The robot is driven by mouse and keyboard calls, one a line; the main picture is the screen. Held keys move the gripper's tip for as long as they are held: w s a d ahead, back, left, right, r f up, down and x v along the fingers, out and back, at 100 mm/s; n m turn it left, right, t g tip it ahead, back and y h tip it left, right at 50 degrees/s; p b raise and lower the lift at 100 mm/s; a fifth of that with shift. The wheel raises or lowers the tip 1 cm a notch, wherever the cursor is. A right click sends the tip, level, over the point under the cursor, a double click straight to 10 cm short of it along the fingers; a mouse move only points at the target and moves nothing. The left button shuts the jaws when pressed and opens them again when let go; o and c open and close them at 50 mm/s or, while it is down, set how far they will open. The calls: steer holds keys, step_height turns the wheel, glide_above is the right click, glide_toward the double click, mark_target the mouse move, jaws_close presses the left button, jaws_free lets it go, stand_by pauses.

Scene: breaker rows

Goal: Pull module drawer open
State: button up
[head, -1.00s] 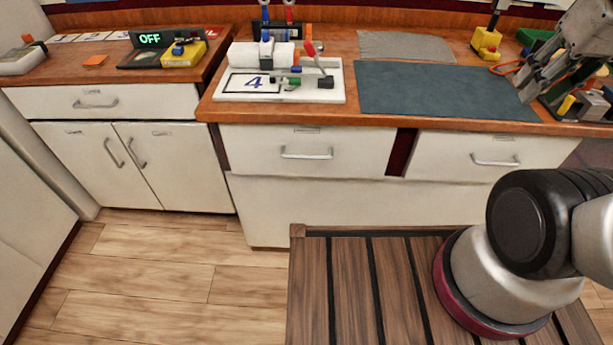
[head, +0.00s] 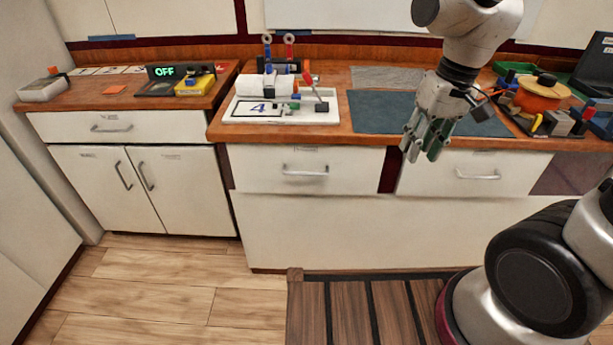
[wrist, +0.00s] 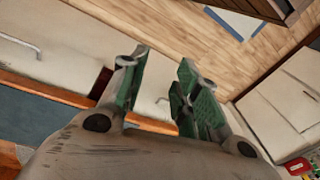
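Three white drawer fronts with bar handles sit under the wooden counters: left (head: 75,128), middle (head: 255,170) and right (head: 430,175). All look closed. I cannot tell which is the module drawer; their labels are too small to read. My gripper (head: 425,150) is open and empty, fingers pointing down at the counter's front edge, above the right drawer's left end. In the wrist view its green-padded fingers (wrist: 160,72) are apart. The right drawer's handle (wrist: 20,42) shows at left there, and the middle drawer's handle (wrist: 162,100) shows between the fingers. Neither is touched.
The counter holds a white tray (head: 240,117) with a module marked 4, a blue-grey mat (head: 375,112) and an orange pot (head: 540,95). A lit OFF display (head: 165,71) stands on the left counter. The floor (head: 180,290) is clear at left.

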steer(key=w+a+f+m, duration=0.1)
steer(key=w+a+f, duration=0.2)
steer(key=a+f, duration=0.75)
steer(key=m+t+h, duration=0.2)
steer(key=m+t, duration=1.3)
steer(key=m, duration=0.5)
glide_toward(307, 174)
steer(key=r+x, duration=0.1)
steer(key=x, duration=0.7)
steer(key=f+x, duration=0.1)
steer(key=x, duration=0.1)
steer(key=shift+w+a+f, duration=0.1)
steer(key=shift+w+f, duration=0.05)
steer(key=shift+w, duration=0.15)
steer(key=shift+c, duration=0.4)
jaws_close()
